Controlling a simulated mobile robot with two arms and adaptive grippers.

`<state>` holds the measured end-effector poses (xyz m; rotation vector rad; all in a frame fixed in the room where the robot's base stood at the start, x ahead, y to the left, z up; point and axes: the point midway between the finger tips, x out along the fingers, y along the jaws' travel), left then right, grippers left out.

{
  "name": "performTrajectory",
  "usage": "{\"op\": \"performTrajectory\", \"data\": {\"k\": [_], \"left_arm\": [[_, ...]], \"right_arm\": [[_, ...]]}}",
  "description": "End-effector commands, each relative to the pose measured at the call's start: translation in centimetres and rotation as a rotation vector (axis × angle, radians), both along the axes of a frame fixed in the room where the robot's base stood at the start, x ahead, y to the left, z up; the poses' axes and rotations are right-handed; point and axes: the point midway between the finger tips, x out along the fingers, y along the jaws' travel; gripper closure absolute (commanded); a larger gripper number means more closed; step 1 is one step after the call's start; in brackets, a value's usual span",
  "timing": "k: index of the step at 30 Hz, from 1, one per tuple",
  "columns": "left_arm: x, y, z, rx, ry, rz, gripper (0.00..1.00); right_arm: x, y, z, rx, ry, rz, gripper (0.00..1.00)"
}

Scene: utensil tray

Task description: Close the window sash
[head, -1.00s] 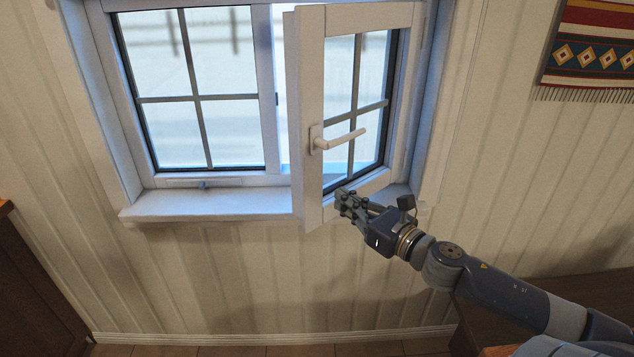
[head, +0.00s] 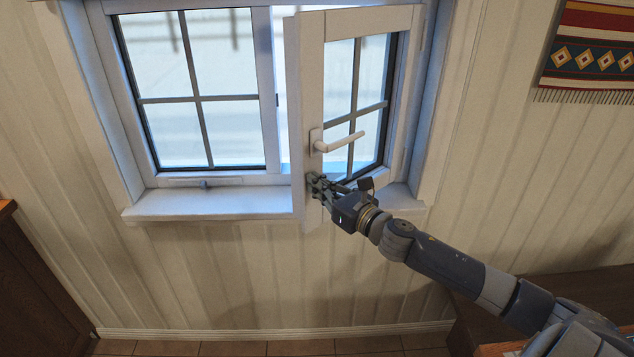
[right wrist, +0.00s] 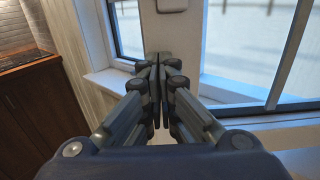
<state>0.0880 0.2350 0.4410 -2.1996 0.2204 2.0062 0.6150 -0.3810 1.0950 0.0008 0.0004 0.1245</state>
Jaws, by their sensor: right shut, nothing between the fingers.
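The white window sash (head: 307,110) on the right stands swung open into the room, hinged at its right side. Its white handle (head: 340,142) sticks out to the right from the left stile. My right gripper (head: 316,184) is shut and empty, at the lower left stile just below the handle. In the right wrist view its fingers (right wrist: 155,90) are pressed together in front of the sash frame (right wrist: 185,52). I cannot tell whether they touch it. My left gripper is not in view.
The left window pane (head: 200,90) is in its frame. A white sill (head: 205,204) runs below. A patterned wall hanging (head: 590,50) is at the upper right. Dark wooden furniture stands at the lower left (head: 35,290) and lower right. The wall below the sill is clear.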

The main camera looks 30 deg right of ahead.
Motion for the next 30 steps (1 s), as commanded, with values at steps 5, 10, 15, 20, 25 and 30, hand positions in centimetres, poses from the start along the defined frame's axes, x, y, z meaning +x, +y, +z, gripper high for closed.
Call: {"op": "performTrajectory", "data": {"k": [5, 10, 15, 20, 25, 30], "left_arm": [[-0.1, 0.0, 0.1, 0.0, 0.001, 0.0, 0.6], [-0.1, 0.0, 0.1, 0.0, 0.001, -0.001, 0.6], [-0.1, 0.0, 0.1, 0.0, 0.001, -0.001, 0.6], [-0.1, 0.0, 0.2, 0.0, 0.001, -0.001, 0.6], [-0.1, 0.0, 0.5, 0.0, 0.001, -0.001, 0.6], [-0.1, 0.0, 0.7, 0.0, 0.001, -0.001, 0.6]], "right_arm": [[0.3, 0.1, 0.0, -0.001, -0.001, 0.001, 1.0], [0.3, 0.1, 0.0, -0.001, 0.0, 0.001, 1.0], [0.4, 0.1, 0.0, 0.0, -0.001, -0.001, 1.0], [1.1, 0.2, 0.2, 0.0, -0.003, -0.016, 1.0], [2.8, 0.5, 0.3, 0.001, -0.004, -0.058, 1.0], [5.6, 0.9, 0.4, 0.002, -0.005, -0.126, 1.0]]}}
